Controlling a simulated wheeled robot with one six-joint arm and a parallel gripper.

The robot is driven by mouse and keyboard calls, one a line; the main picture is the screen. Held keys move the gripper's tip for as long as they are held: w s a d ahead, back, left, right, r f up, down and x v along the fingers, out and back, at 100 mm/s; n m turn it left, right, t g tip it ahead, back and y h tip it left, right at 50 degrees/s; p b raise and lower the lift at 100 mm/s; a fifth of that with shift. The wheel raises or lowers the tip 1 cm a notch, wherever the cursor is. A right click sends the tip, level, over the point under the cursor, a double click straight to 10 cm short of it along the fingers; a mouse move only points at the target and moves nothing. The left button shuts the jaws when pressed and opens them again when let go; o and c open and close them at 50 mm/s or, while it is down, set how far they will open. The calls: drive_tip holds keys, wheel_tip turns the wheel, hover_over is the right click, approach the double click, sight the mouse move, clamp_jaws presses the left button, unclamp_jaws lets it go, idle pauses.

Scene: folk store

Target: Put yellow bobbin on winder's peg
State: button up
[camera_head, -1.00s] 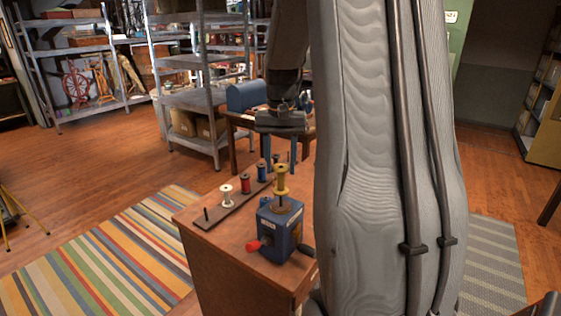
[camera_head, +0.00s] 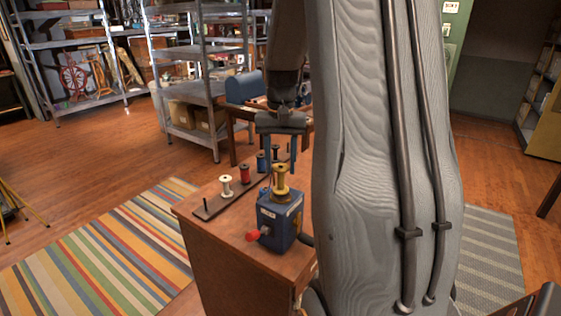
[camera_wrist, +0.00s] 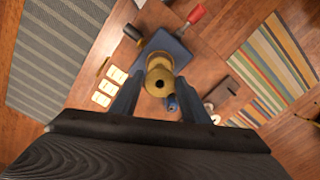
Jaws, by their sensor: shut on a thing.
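The yellow bobbin (camera_head: 281,181) stands upright at the top of the blue winder (camera_head: 280,222), over its peg position. Its base appears to meet the winder's top; the peg is hidden. My gripper (camera_head: 281,168) comes down from above, its two blue fingers on either side of the bobbin, shut on it. In the wrist view the bobbin (camera_wrist: 159,79) shows end-on between the fingertips, with the winder (camera_wrist: 168,46) behind it. The winder's red crank knob (camera_head: 253,236) points to the front left.
A dark rack on the wooden cabinet (camera_head: 225,245) holds a white spool (camera_head: 226,186), a red spool (camera_head: 244,174) and a blue spool (camera_head: 261,160), behind and left of the winder. An empty peg (camera_head: 205,205) stands at its near end. A table with a blue box (camera_head: 245,88) stands behind.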

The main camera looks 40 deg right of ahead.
drive_tip(key=shift+f, duration=0.5)
drive_tip(key=o, duration=0.8)
drive_tip(key=shift+o, duration=0.2)
wheel_tip(320, 180, up, 8)
drive_tip(key=b, duration=0.2)
drive_tip(key=shift+f, duration=0.1)
